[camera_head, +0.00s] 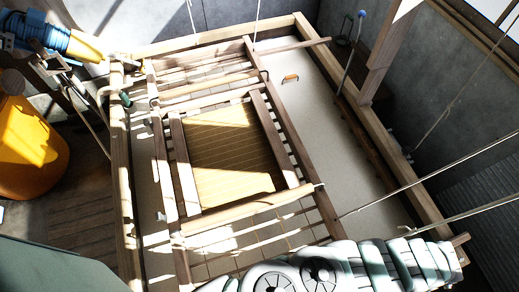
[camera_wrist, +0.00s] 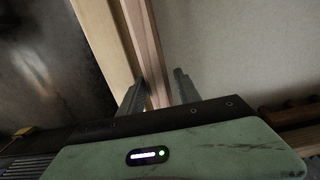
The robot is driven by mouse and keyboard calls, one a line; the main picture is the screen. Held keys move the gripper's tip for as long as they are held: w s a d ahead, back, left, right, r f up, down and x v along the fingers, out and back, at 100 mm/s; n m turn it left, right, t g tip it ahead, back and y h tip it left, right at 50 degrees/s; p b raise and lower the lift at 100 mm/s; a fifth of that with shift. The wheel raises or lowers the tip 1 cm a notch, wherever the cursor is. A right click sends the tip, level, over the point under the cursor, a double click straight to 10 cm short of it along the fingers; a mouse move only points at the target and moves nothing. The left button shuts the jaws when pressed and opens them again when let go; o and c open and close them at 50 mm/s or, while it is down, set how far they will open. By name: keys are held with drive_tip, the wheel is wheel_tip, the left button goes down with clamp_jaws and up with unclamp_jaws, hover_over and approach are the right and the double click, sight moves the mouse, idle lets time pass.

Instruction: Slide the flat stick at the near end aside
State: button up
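A pale flat stick (camera_head: 248,211) lies across the near end of the slatted mould frame, beside the tan screen (camera_head: 236,155). My gripper (camera_wrist: 157,92) is open in the wrist view, with its two grey fingers apart. A reddish-brown wooden strip (camera_wrist: 143,45) runs down between the fingers, closer to the left one. A clear gap shows between this strip and the right finger. A paler wooden bar (camera_wrist: 104,40) runs alongside on the left. I cannot tell which of these pieces is the flat stick. The fingertips are not distinguishable in the head view.
The mould frame's dark side rail (camera_head: 290,140) hangs over a pale vat bed (camera_head: 335,130) with thick timber rims. Ropes (camera_head: 425,175) slant across the right side. A yellow-orange pot (camera_head: 30,150) stands at the left. My pale green arm crosses the bottom right.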

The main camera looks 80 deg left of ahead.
drive_tip(key=shift+d, duration=0.3)
